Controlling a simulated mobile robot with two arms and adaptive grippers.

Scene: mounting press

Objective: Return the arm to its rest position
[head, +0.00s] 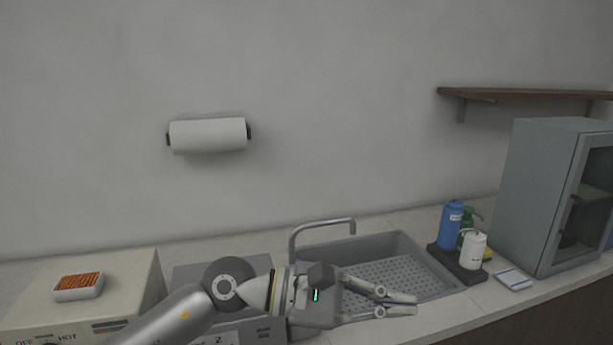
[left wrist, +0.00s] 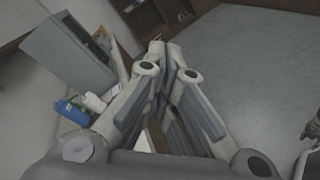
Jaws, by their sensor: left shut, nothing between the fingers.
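My left arm comes in from the bottom left of the head view. Its gripper (head: 415,304) points right, in front of the sink's near edge, with its fingers close together. In the left wrist view the two fingers (left wrist: 168,50) come together at their tips with nothing held between them. My right gripper is not clearly shown in either view.
Behind the gripper is a grey sink (head: 440,283) with a faucet (head: 322,222). To its right stand a blue bottle (head: 451,226), a white bottle (head: 473,250) and a grey cabinet (head: 540,190). A beige box (head: 128,285) carrying a small tray (head: 79,293) is at left.

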